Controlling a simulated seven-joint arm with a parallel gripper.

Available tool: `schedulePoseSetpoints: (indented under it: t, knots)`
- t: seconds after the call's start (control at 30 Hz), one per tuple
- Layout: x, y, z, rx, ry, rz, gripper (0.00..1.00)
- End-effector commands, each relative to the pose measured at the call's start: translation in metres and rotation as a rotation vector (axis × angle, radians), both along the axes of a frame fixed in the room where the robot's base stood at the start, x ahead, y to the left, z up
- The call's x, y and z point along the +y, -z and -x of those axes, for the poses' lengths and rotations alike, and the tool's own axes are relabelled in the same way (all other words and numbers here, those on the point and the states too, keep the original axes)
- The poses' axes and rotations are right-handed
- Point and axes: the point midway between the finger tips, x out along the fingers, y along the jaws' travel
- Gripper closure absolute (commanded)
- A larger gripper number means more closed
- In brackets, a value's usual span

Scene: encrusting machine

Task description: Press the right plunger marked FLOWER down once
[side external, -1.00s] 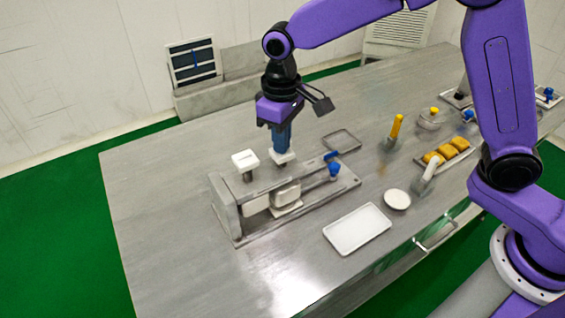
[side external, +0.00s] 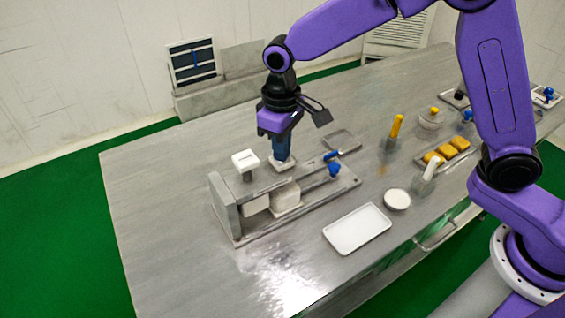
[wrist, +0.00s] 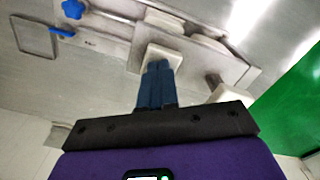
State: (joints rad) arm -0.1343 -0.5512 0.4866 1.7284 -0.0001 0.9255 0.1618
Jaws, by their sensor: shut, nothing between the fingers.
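The encrusting machine is a grey metal frame (side external: 224,205) on the table, with two white-capped plungers. The right plunger (side external: 283,165) has its square cap directly under my gripper (side external: 283,158); in the wrist view the cap (wrist: 150,60) shows around my blue fingertips (wrist: 160,65). My gripper points down, is shut with nothing between the fingers, and its tips appear to touch the cap. The left plunger (side external: 245,160) stands with its cap raised higher. A white block (side external: 286,197) sits below the right plunger. The FLOWER marking cannot be read.
A blue knob (side external: 334,170) and blue lever (side external: 331,155) are at the machine's right end. A white tray (side external: 357,229) and round white dish (side external: 397,199) lie in front. An empty metal tray (side external: 342,142) lies behind. The table's left part is clear.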

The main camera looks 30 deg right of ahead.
Motion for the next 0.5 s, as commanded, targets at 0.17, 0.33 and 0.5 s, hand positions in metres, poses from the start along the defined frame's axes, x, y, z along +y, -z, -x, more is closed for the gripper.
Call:
schedulePoseSetpoints:
  t: [0.17,0.33,0.5]
  knots:
    - [-0.001,0.001,0.001,0.005,0.0,0.004,1.0]
    - [-0.001,0.0,0.001,0.004,0.0,0.003,1.0]
    - [-0.001,-0.009,0.001,0.004,0.0,0.003,1.0]
